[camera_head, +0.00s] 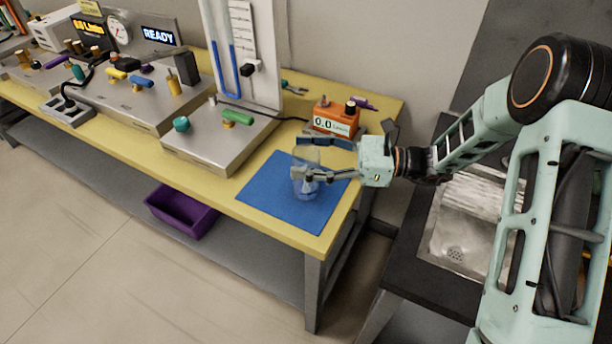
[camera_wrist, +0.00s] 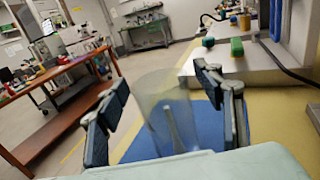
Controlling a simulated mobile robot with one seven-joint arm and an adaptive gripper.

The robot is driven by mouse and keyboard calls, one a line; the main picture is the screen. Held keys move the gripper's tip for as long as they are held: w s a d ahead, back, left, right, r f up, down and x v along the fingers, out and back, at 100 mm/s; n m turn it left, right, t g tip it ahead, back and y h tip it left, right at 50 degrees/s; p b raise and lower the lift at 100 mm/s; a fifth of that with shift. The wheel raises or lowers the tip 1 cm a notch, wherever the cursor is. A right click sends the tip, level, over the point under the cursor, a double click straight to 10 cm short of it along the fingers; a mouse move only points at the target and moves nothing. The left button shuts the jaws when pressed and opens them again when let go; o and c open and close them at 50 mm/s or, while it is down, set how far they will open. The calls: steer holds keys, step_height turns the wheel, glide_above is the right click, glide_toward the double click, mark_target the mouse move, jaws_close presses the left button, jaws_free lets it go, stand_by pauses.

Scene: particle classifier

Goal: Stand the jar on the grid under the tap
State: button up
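The jar (camera_head: 304,182) is clear and stands upright on a blue mat (camera_head: 268,195) at the right end of the yellow bench. My gripper (camera_head: 322,158) reaches in from the right, with one finger on each side of the jar. In the wrist view the jar (camera_wrist: 168,110) stands between the two spread fingers (camera_wrist: 165,112), with a gap visible at least on the left. The sink (camera_head: 440,242) lies to the right, partly behind my arm, with a pale ribbed surface (camera_head: 474,196) that may be the grid. I cannot make out the tap.
An orange meter (camera_head: 336,117) reading 0.0 stands just behind the mat. A metal apparatus with a blue-tube gauge (camera_head: 240,60) stands left of it. A purple bin (camera_head: 182,211) sits on the lower shelf. A gap separates the bench from the dark sink counter (camera_head: 408,268).

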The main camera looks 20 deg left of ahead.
jaws_close()
steer(key=shift+r, duration=0.15)
steer(key=shift+r, duration=0.3)
step_height(320, 180, up, 2)
steer(key=shift+r, duration=0.1)
steer(key=s+d+r+p, duration=0.2)
steer(key=s+d+r, duration=0.7)
steer(key=d+r, duration=0.1)
steer(key=shift+s+d+p, duration=0.2)
steer(key=shift+p, duration=0.1)
